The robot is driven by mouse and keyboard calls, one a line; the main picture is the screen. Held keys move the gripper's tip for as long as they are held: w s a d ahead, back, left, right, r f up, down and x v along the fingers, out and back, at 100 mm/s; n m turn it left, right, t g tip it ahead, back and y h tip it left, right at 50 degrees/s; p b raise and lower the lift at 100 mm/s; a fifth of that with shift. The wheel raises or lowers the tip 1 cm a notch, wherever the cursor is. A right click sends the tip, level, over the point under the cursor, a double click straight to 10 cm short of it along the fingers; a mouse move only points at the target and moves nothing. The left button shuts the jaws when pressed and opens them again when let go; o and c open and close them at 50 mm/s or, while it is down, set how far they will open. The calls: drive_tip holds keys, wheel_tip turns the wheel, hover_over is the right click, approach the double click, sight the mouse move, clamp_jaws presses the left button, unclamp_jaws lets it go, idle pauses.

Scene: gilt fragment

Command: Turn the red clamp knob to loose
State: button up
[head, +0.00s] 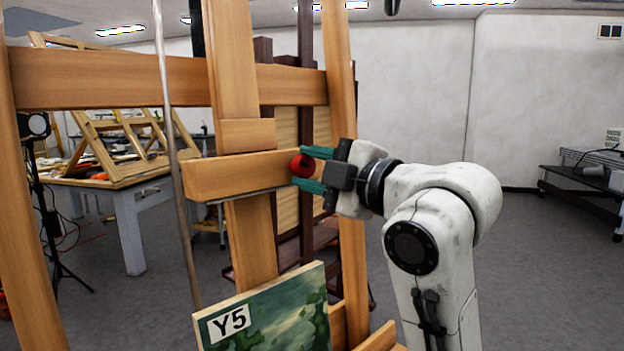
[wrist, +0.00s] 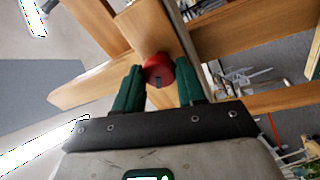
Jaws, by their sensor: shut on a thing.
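The red clamp knob (head: 302,165) sits at the right end of the easel's wooden crosspiece (head: 235,175) in the head view. My gripper (head: 307,168) reaches in from the right, with one green finger above the knob and one below it. In the wrist view the round red knob (wrist: 158,70) lies between the two green fingers of my gripper (wrist: 157,85), and they are shut on it. A dark notch shows on the knob's face. The knob's far side is hidden.
A green painting marked Y5 (head: 265,315) stands low on the easel. A thin metal rod (head: 170,130) runs down left of the crosspiece. A table (head: 130,205) with wooden frames stands behind at left, a dark cart (head: 585,185) far right. Floor between is open.

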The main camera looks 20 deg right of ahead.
drive_tip(key=n+g+y+b, duration=0.1)
drive_tip(key=n+b, duration=0.3)
drive_tip(key=n, duration=0.3)
drive_tip(key=shift+d, duration=0.1)
drive_tip(key=n+g+b, duration=0.1)
drive_tip(key=n+b, duration=0.1)
drive_tip(key=n, duration=0.4)
drive_tip(key=n+g, duration=0.1)
drive_tip(key=n, duration=0.5)
drive_tip(key=shift+r+b, duration=0.2)
drive_tip(key=shift+b, duration=0.2)
drive_tip(key=shift+n+g+h+p, duration=0.3)
drive_tip(key=shift+n+h, duration=0.5)
drive_tip(key=shift+n, duration=1.6)
drive_tip(key=o, duration=1)
drive_tip(key=shift+o, duration=0.2)
